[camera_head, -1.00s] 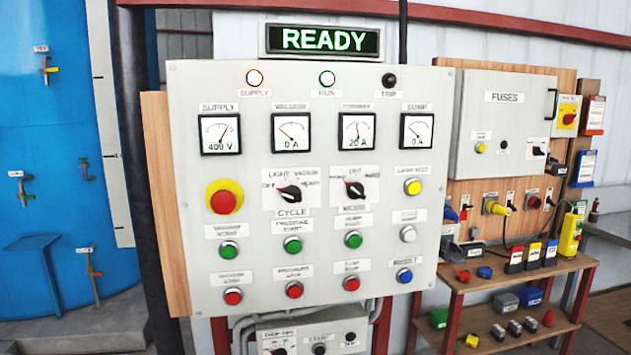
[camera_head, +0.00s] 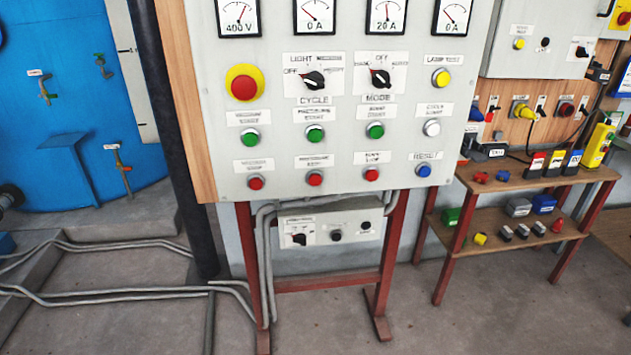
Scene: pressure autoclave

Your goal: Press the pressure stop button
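The control panel (camera_head: 345,140) is a light grey board on a red stand straight ahead. The pressure stop button (camera_head: 315,179) is red and sits in the bottom row, second from the left, under a label. Directly above it is the green pressure start button (camera_head: 315,134). Other red buttons flank it in the same row, one to its left (camera_head: 256,183) and one to its right (camera_head: 372,175). Neither of my grippers is in view, and nothing covers the buttons.
A small grey box (camera_head: 333,227) hangs below the panel. A wooden shelf table (camera_head: 540,173) with loose parts stands at the right. Grey pipes (camera_head: 110,290) run along the floor at the left, near a blue tank (camera_head: 70,110). The floor before the stand is clear.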

